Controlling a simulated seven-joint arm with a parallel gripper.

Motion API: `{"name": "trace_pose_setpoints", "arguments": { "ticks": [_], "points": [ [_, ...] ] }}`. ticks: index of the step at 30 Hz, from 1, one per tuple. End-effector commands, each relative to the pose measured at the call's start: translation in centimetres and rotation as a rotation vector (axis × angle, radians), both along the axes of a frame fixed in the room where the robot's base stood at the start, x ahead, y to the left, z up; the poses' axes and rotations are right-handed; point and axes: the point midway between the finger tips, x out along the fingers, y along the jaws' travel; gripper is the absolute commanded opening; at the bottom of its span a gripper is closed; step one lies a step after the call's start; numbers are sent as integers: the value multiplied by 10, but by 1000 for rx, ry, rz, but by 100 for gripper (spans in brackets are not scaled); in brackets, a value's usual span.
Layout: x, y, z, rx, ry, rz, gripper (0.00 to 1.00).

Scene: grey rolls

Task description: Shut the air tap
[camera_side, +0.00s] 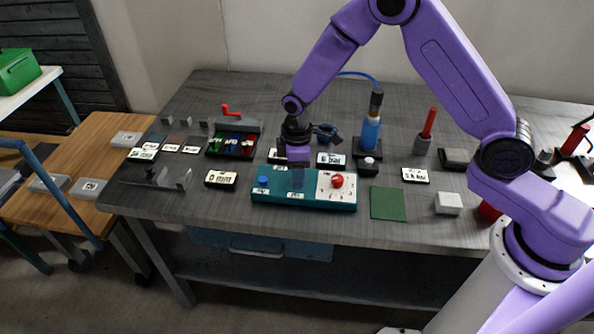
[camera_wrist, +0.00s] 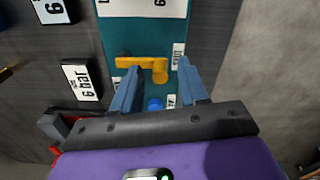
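A yellow lever (camera_wrist: 147,64), which looks like the air tap, sits on the teal panel box (camera_wrist: 118,38) in the wrist view. It lies across the box, with its round hub at the right end. My gripper (camera_wrist: 159,66) is open and empty, its two blue fingers pointing at the lever; I cannot tell whether they touch it. A blue button (camera_wrist: 155,104) shows between the fingers. In the side view my gripper (camera_side: 298,178) is over the middle of the teal box (camera_side: 337,205) and hides the lever.
A red knob (camera_side: 337,181) stands on the box's white dial. Behind stand a blue cylinder (camera_side: 370,132) with a hose and a red-handled tool (camera_side: 429,123). Several label plates lie around, one "6 bar" (camera_wrist: 81,80). A green pad (camera_side: 388,204) lies right.

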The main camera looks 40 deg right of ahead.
Motion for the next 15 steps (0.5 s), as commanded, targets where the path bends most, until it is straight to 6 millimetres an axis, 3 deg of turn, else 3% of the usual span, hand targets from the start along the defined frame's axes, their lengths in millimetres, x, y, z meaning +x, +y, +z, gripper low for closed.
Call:
{"name": "trace_pose_setpoints", "arguments": {
  "ticks": [8,15],
  "points": [
    [1,1,12,1,-3,0,43],
    [1,1,58,4,-7,0,43]
  ]
}}
